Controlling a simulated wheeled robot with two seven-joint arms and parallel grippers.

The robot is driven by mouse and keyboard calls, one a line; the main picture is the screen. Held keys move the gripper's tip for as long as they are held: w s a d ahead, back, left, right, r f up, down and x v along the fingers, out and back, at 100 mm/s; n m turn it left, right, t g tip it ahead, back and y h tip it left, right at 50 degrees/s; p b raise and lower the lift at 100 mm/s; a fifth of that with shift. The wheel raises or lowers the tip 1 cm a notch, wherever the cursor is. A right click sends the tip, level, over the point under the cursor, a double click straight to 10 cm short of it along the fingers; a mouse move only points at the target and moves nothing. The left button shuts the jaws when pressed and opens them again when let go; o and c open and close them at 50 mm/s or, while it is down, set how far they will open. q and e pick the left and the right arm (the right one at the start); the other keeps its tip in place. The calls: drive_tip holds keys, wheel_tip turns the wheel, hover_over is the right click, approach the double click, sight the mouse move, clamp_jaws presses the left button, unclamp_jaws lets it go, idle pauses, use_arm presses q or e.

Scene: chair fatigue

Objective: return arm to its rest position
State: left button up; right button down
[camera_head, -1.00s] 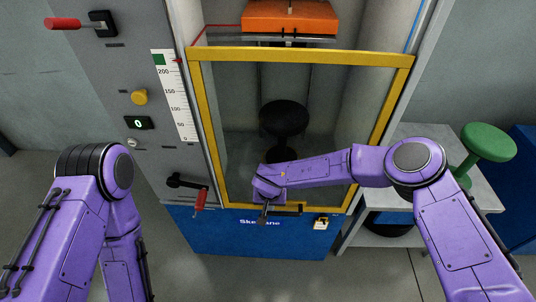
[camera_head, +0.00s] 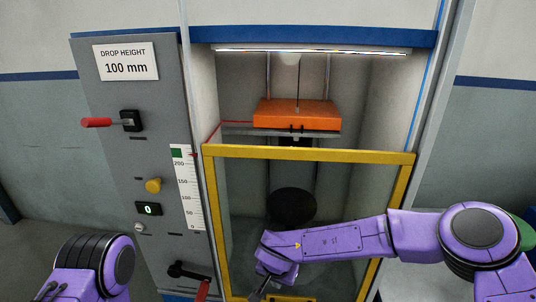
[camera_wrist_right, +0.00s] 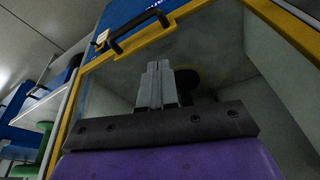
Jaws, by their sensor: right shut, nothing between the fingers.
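My right arm reaches in from the right in the head view, across the front of the test machine's yellow-framed door (camera_head: 310,154). My right gripper (camera_head: 262,288) is at the lower left of the door, near the bottom of the picture. In the right wrist view its two grey fingers (camera_wrist_right: 156,82) are together, with nothing between them. The door's black handle (camera_wrist_right: 138,30) shows beyond the fingers, apart from them. Of my left arm only a purple and black joint shows at the lower left of the head view; the left gripper is out of view.
Inside the machine an orange block (camera_head: 297,114) hangs above a round black seat (camera_head: 291,206). The grey panel at left carries a red-handled lever (camera_head: 97,122), a yellow knob (camera_head: 153,185), a display reading 0 (camera_head: 149,209) and a lower red-handled crank (camera_head: 202,289). A green stool (camera_head: 526,231) is partly hidden at right.

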drive_tip(key=s+d+f+m+t+h, duration=0.2)
drive_tip(key=s+d+f+m, duration=0.2)
drive_tip(key=s+d+f, duration=1.05)
drive_tip(key=s+d+f+n+g+h, duration=0.1)
drive_tip(key=s+d+f+n+g, duration=0.1)
drive_tip(key=s+d, duration=1.1)
drive_tip(key=s, duration=0.3)
drive_tip(key=shift+s+f, duration=0.15)
drive_tip(key=shift+f, duration=0.1)
